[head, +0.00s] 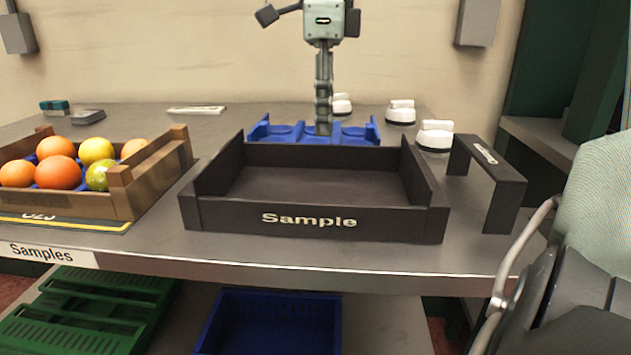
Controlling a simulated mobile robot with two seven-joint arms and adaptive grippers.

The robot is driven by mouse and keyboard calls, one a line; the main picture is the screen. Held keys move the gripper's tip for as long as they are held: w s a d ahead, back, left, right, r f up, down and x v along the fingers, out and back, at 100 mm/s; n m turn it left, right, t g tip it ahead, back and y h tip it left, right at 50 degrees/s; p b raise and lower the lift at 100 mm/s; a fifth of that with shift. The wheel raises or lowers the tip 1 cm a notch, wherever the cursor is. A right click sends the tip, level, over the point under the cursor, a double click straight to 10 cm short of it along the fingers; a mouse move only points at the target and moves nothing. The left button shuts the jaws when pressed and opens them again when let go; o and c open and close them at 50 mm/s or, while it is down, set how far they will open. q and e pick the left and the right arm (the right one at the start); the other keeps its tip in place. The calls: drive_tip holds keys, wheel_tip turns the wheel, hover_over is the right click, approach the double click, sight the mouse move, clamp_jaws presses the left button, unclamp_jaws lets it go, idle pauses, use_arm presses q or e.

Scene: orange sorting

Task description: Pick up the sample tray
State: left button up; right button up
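The black sample tray (318,232), lettered "Sample" on its front wall, sits level near the front edge of the grey table (300,262). It is empty, with raised side walls and lower front and back walls. My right arm comes in at the bottom right, and the dark part of what looks like my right gripper (580,305) is cut off by the frame. It is apart from the tray, to its right and nearer the camera. Its fingertips are not shown, so I cannot tell whether it is open. My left gripper is not in view.
A wooden crate (122,200) of oranges and greenish fruit stands left of the tray. A dark bracket-shaped stand (502,190) is on the right. Behind are a blue holder (352,140), a device on a post (324,85) and white-topped items (435,136). Green (85,310) and blue crates (270,325) are below.

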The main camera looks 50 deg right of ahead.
sight(321, 149)
drive_tip(key=f, duration=0.6)
drive_tip(key=shift+w, duration=0.25)
drive_tip(key=shift+a, duration=0.1)
drive_tip(key=shift+c, duration=0.6)
clamp_jaws()
